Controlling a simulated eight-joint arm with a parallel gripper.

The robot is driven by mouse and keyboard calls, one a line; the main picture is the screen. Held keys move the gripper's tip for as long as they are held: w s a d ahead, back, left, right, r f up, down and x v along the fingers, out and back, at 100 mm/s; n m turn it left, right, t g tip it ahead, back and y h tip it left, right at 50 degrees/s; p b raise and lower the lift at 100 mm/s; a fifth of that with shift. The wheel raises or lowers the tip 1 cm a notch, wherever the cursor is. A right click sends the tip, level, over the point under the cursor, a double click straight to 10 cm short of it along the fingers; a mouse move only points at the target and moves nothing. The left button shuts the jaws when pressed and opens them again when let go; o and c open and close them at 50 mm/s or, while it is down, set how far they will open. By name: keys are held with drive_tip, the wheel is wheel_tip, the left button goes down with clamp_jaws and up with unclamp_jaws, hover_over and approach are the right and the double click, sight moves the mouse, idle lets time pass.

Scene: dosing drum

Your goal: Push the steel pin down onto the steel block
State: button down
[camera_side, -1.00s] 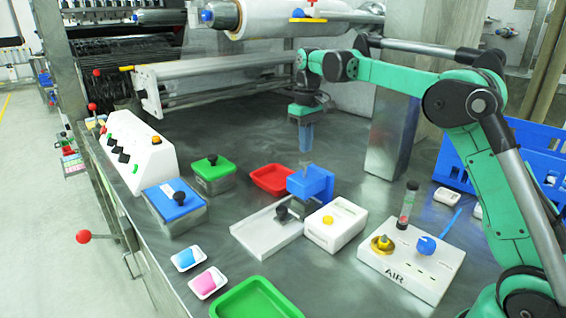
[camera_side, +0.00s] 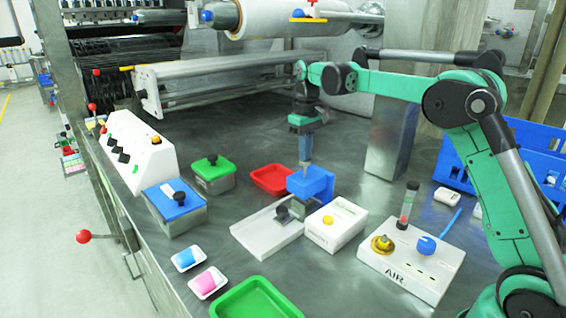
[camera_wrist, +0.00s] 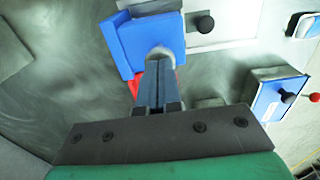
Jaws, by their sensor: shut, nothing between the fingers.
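The steel pin (camera_side: 306,167) stands upright in the top of the blue holder (camera_side: 318,183), its upper end showing just under my gripper. My gripper (camera_side: 305,158) is shut and points straight down over the pin, its tips at or very near the pin's top. In the wrist view, the pin's round grey top (camera_wrist: 160,53) shows just beyond my gripper's fingertips (camera_wrist: 158,75), over the blue holder (camera_wrist: 152,38). A grey metal piece (camera_side: 300,208) below the holder may be the steel block; it is mostly hidden. I cannot tell whether the pin touches it.
A white base plate with a black knob (camera_side: 282,213) and a white box with a yellow button (camera_side: 328,220) stand in front. A red tray (camera_side: 270,180) lies behind left. A blue-lidded box (camera_side: 173,203) is at left, and a white AIR box (camera_side: 410,262) at right.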

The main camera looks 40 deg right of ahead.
drive_tip(key=shift+f, duration=0.7)
idle(0.5)
drive_tip(key=shift+r, duration=4.5)
drive_tip(key=s+a+t, duration=0.4)
drive_tip(key=s+a, duration=0.3)
drive_tip(key=s+a+f+t, duration=0.3)
drive_tip(key=s+a+f, duration=0.1)
drive_tip(key=s+f, duration=0.4)
drive_tip(key=shift+s+a, duration=0.25)
drive_tip(key=shift+s, duration=0.4)
